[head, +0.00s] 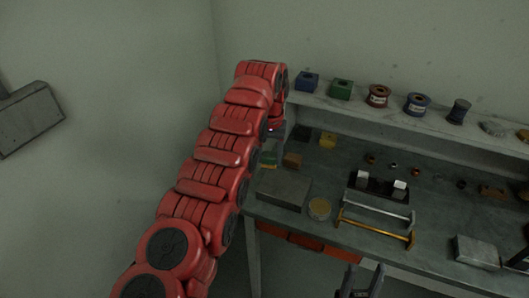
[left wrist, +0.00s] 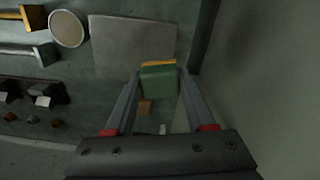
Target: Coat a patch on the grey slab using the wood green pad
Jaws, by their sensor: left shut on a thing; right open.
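The grey slab (head: 284,187) lies flat at the left end of the workbench; it also shows in the left wrist view (left wrist: 125,42). My left gripper (left wrist: 158,82) is shut on a green pad (left wrist: 158,81) with a yellow-orange strip along its edge. In the head view the pad (head: 268,158) is at the slab's far left edge, partly covered by my red arm. I cannot tell whether it touches the slab. A round tin with pale yellowish contents (head: 319,208) stands right of the slab. My right gripper (head: 363,270) is open and empty, at the bench's front edge.
A wooden block (head: 292,160) and a yellow block (head: 327,140) sit behind the slab. Two long-handled tools (head: 376,228), a dark tray with light blocks (head: 380,186) and a grey box (head: 476,252) lie to the right. A raised shelf (head: 430,122) holds spools along the wall.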

